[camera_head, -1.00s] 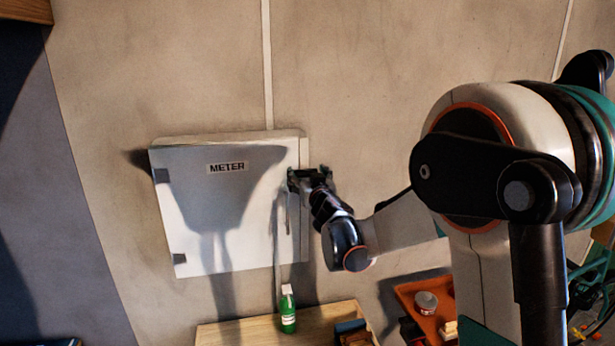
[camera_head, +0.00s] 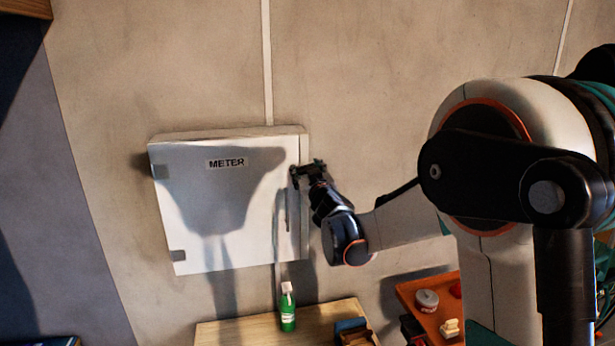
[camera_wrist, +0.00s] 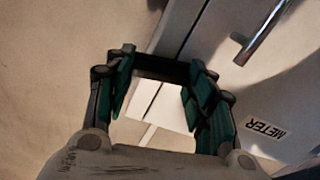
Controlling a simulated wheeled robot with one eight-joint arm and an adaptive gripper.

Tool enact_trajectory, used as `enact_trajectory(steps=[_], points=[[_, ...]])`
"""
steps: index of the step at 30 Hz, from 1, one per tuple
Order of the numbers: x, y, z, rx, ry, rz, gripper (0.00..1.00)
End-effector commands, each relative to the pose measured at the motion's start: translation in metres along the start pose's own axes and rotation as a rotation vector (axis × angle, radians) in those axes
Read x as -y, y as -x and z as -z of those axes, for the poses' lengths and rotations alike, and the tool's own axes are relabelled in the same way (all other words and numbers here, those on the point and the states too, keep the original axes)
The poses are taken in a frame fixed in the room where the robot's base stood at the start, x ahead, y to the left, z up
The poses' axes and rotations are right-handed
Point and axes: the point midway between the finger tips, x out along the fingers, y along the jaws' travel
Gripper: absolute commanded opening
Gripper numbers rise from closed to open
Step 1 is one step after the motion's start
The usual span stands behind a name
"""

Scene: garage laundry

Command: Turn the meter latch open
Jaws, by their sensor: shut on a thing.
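The white meter box (camera_head: 235,225) hangs on the wall with its door closed; its METER label (camera_head: 226,163) shows in both views, in the wrist view at the lower right (camera_wrist: 265,129). My gripper (camera_head: 302,177) is at the box's upper right edge. In the wrist view, my gripper (camera_wrist: 162,75) has its two green-padded fingers on either side of a dark bar, the latch (camera_wrist: 162,68), and is shut on it. The latch's far side and mounting are hidden. A silver door handle (camera_wrist: 264,30) is beside the fingers, apart from them.
Below the box, a wooden surface (camera_head: 250,334) holds a green bottle (camera_head: 288,310). An orange tray (camera_head: 440,300) with small items is to its right. Hinges (camera_head: 161,172) are on the door's left side. The wall around the box is bare.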

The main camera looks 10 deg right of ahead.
Motion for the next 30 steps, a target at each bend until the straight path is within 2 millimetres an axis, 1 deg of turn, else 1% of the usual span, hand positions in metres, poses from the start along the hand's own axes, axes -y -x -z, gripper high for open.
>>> enact_trajectory(steps=[1,30], points=[[0.001,0.0002,-0.0022,0.0,0.038,0.001,0.26],[0.0039,0.0,-0.0029,0.0,0.959,0.002,0.26]])
